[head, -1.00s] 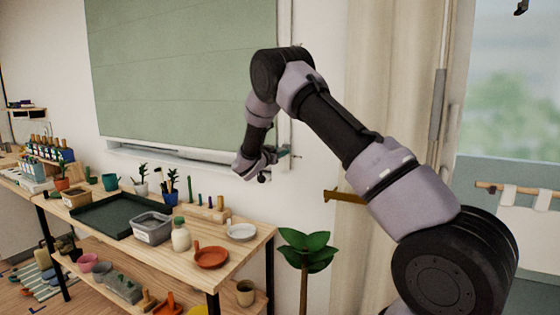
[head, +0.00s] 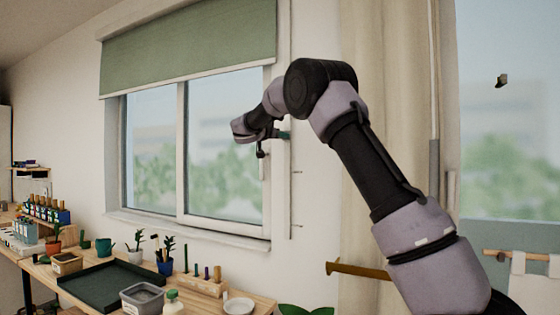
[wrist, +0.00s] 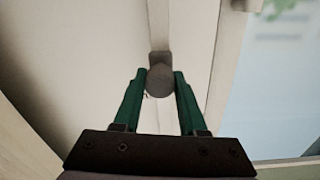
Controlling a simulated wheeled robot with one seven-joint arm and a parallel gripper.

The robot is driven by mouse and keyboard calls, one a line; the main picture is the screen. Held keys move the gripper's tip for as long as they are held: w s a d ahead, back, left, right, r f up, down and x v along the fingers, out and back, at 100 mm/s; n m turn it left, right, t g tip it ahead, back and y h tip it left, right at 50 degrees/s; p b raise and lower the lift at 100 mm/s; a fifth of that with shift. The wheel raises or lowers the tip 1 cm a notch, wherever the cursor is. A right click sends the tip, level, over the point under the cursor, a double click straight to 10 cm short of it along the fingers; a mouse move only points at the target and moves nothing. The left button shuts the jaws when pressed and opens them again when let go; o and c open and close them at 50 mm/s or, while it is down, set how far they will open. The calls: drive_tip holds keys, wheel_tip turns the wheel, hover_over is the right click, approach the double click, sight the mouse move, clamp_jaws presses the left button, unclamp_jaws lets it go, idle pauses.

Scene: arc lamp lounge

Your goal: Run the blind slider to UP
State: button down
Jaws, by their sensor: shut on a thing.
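The green blind (head: 190,45) is partly raised, its lower edge in the upper part of the window. The slider runs on a thin vertical track (head: 291,205) on the wall just right of the window. In the wrist view the slider's round grey knob (wrist: 160,80) sits between the two green fingers of my gripper (wrist: 161,76), which is shut on it. In the head view my gripper (head: 284,134) is at the track, beside the window's right frame, and the knob is hardly visible there. I cannot read any UP mark.
The window (head: 225,150) shows open glass below the blind. A wooden bench with a dark green tray (head: 105,288), a grey bin (head: 142,297) and small pots stands below. A beige curtain (head: 385,90) hangs right of the track, with a wooden bracket (head: 355,270) in front.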

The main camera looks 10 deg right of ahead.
wheel_tip(320, 180, up, 8)
drive_tip(key=shift+d, duration=0.1)
drive_tip(key=shift+r, duration=0.1)
drive_tip(key=shift+c, duration=2.3)
unclamp_jaws()
drive_tip(key=shift+s, duration=0.1)
drive_tip(key=v, duration=1)
drive_tip(key=shift+s+a, duration=0.25)
drive_tip(key=shift+a, duration=0.05)
